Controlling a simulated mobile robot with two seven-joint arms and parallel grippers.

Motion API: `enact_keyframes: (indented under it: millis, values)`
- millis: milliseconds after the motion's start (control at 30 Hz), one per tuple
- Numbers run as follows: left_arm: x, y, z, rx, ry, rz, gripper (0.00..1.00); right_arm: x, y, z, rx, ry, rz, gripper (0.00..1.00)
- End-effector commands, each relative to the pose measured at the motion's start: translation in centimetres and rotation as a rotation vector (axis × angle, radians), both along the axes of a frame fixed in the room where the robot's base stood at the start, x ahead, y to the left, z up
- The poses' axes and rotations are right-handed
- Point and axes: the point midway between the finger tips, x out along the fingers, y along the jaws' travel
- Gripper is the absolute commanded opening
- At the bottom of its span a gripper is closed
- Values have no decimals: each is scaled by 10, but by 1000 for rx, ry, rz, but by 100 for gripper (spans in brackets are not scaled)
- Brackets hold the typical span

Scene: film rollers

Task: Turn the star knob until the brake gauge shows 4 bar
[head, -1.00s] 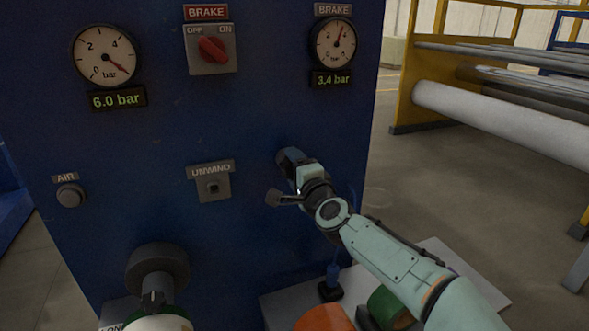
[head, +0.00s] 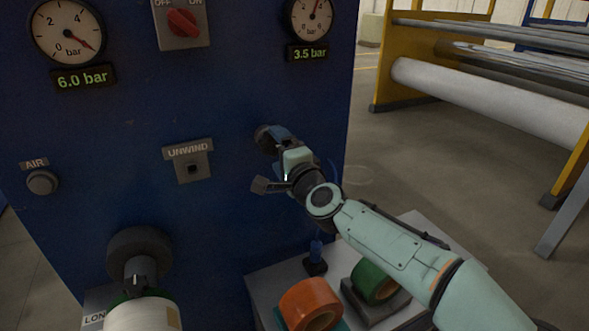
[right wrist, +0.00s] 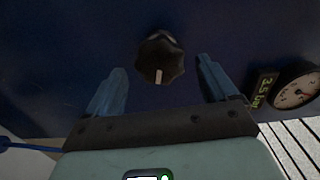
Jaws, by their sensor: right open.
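The star knob (right wrist: 160,60) is dark, with a pale mark, on the blue panel. In the right wrist view it sits between and beyond the open fingers of my right gripper (right wrist: 162,88), apart from both. In the head view the knob (head: 265,138) is partly covered by the right gripper (head: 280,142). The brake gauge (head: 312,17) at the panel's upper right has its readout (head: 308,54) at 3.5 bar. The gauge also shows in the right wrist view (right wrist: 297,92). My left gripper is not in view.
Orange tape (head: 310,304) and green tape (head: 374,281) rolls lie below my right arm. A roller rack (head: 480,90) stands at right.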

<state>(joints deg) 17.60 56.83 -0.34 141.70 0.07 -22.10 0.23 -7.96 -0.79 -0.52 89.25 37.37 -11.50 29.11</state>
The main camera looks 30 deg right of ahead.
Motion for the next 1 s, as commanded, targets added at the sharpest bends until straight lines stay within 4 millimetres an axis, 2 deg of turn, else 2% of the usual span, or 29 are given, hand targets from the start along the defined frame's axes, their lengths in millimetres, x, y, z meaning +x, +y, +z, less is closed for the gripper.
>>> enact_keyframes:
  millis: [33, 200, 400, 600, 867, 1000]
  values:
    - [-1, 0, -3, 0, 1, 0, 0, -14, 1, 0, 0, -2, 1, 86]
    - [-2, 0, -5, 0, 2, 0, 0, -52, 2, 0, 0, -2, -2, 86]
    - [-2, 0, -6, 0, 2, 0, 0, -84, 3, 1, 0, -2, -3, 86]
    - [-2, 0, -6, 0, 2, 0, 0, -95, 5, 0, -1, -1, -1, 86]
    - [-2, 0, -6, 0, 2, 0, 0, -95, 5, 0, -1, -1, -1, 86]
    - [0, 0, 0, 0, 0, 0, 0, -94, 1, 0, -96, 10, -18, 86]
